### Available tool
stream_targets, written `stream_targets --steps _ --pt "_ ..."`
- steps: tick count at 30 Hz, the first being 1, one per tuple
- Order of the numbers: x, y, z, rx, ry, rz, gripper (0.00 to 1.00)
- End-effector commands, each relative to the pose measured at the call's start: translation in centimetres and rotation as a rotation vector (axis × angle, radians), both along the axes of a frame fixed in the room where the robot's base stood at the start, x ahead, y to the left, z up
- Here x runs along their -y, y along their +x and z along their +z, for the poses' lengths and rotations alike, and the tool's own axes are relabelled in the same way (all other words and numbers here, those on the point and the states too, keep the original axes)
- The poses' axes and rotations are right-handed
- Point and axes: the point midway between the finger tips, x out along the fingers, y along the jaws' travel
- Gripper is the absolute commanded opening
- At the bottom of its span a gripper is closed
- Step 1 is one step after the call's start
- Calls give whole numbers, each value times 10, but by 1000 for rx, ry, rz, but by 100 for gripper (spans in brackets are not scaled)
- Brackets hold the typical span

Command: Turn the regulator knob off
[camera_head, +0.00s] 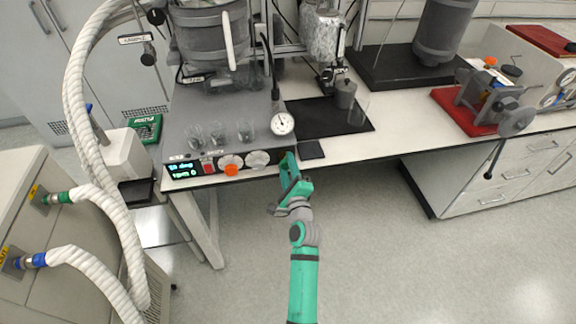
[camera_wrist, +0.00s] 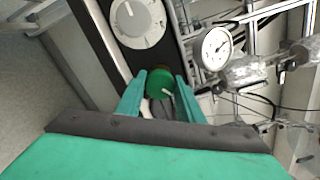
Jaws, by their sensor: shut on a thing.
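A round green knob (camera_wrist: 160,84) with a small white mark sits on the black front panel in the wrist view. I take it to be the regulator knob. My gripper (camera_wrist: 160,76) has one teal finger on each side of the knob and is shut on it. In the head view my gripper (camera_head: 287,160) is at the right end of the control panel (camera_head: 205,169), and the knob is hidden behind it there. A large white dial (camera_wrist: 140,18) is just above the knob in the wrist view.
The panel also bears a lit display (camera_head: 184,170), a red button (camera_head: 208,167) and an orange knob (camera_head: 231,170). A pressure gauge (camera_head: 282,124) stands close behind my gripper. The floor in front is clear.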

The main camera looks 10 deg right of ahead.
Motion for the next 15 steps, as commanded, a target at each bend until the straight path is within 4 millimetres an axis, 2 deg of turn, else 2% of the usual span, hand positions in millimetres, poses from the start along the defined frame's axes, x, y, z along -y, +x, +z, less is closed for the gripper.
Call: stream_targets --steps 15 --pt "0 -1 0 5 -492 -1 12"
